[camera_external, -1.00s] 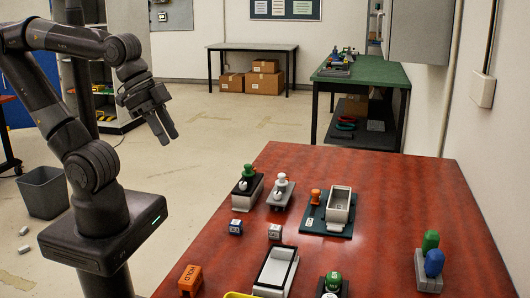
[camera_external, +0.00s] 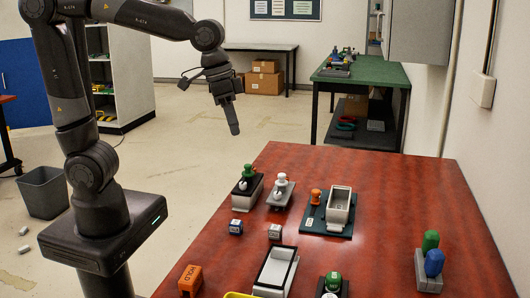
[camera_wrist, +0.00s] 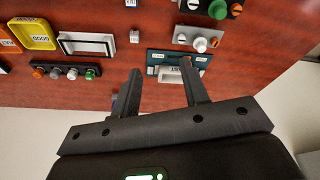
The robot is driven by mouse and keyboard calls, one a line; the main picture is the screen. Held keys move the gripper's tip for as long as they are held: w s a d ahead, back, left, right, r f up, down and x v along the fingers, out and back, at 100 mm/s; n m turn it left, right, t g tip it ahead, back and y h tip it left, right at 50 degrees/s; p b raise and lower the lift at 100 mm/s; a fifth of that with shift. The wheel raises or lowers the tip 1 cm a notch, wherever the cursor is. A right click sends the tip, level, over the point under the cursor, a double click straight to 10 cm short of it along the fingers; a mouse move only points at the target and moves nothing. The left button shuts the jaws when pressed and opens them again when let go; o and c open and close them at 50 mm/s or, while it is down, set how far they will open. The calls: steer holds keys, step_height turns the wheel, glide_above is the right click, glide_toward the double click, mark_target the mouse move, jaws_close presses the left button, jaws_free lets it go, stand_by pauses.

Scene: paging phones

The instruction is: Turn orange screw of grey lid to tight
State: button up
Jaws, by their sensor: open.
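An orange screw-like knob (camera_external: 316,196) stands on a dark teal plate (camera_external: 312,226), left of a grey open-topped box (camera_external: 339,205). In the wrist view the knob (camera_wrist: 187,61) shows at the tip of my right finger, partly covered by it. I cannot tell which grey part is the lid. My gripper (camera_external: 232,128) is open and empty, pointing down, high above the area at the table's far left edge. It also shows in the wrist view (camera_wrist: 160,68), its fingers spread across the view of the plate and box.
A box with a green knob (camera_external: 248,177) and a grey unit with a white knob (camera_external: 281,182) stand left of the plate. A black-rimmed tray (camera_external: 276,268), an orange block (camera_external: 190,280) and small cubes lie nearer. The table's right middle is mostly clear.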

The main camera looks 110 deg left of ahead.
steer(key=w+a+f+n+g, duration=0.2)
steer(key=w+a+f, duration=0.3)
steer(key=a, duration=0.4)
steer(key=w+a+f+n+g, duration=0.1)
steer(key=w+a+f+n, duration=0.3)
steer(key=a, duration=0.4)
steer(key=shift+m+h, duration=0.3)
steer(key=shift+m, duration=0.4)
steer(key=f, duration=1.1)
steer(key=shift+w+a+f, duration=0.1)
steer(key=shift+a+f, duration=0.1)
steer(key=shift+f, duration=0.1)
jaws_close()
